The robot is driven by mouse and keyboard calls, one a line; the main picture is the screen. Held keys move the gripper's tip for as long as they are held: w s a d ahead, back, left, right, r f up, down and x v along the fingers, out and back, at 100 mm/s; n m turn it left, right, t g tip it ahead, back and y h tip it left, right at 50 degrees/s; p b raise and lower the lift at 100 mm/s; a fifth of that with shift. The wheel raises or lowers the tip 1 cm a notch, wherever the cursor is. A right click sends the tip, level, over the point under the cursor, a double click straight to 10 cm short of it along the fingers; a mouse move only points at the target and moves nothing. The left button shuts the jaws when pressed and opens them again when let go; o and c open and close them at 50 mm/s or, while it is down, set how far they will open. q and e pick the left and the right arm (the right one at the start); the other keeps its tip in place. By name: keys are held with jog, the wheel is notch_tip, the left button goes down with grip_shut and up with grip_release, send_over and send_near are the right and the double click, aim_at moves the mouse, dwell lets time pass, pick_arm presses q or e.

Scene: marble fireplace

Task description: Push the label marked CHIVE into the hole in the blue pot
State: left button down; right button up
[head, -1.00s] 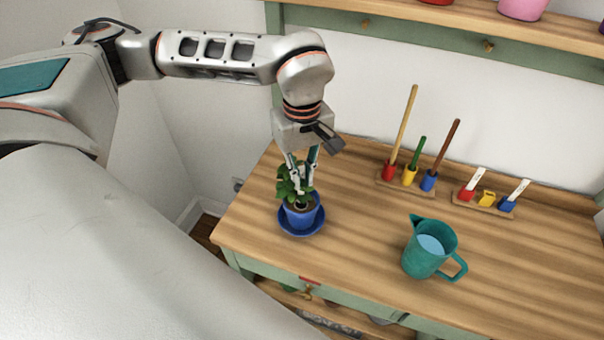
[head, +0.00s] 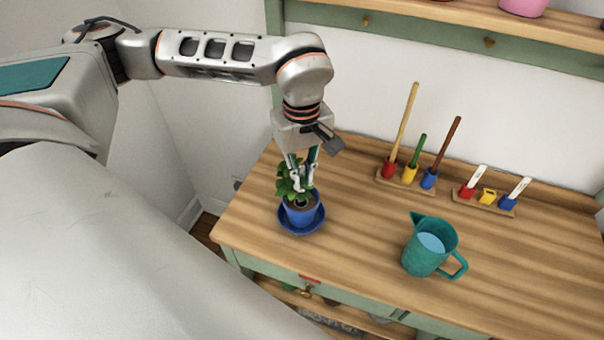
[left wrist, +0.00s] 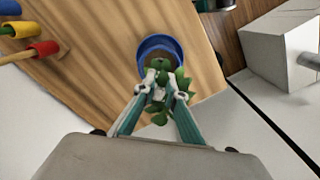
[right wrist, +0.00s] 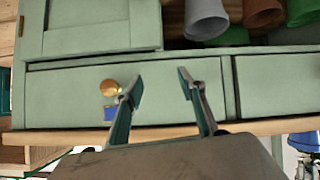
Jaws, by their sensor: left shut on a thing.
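The blue pot (head: 300,216) stands upright on a blue saucer (head: 319,224) near the table's left end, with a green leafy plant (head: 288,184) and a dark hole in its soil. Its rim also shows in the left wrist view (left wrist: 148,45). My left gripper (head: 303,184) points down just above the pot, beside the leaves. Its fingertips (left wrist: 163,88) are close together on a thin thing, apparently the label, mostly hidden between fingers and leaves; I cannot read CHIVE. My right gripper (right wrist: 158,86) is open and empty, before a green drawer front.
A rack (head: 484,204) holds red, yellow and blue holders; white labels stand in the red and blue ones, none in the yellow. A second rack (head: 408,182) holds tools. A teal jug (head: 424,250) stands right of the pot. The wooden table between them is clear.

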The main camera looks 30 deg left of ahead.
pick_arm(q)
jog(key=shift+f+b, duration=0.65)
jog(key=shift+f, duration=0.75)
dwell(1.9)
jog(key=c, duration=2)
grip_release()
jog(key=shift+r, duration=0.1)
jog(key=shift+r+p, duration=1.85)
jog(key=shift+r, duration=0.6)
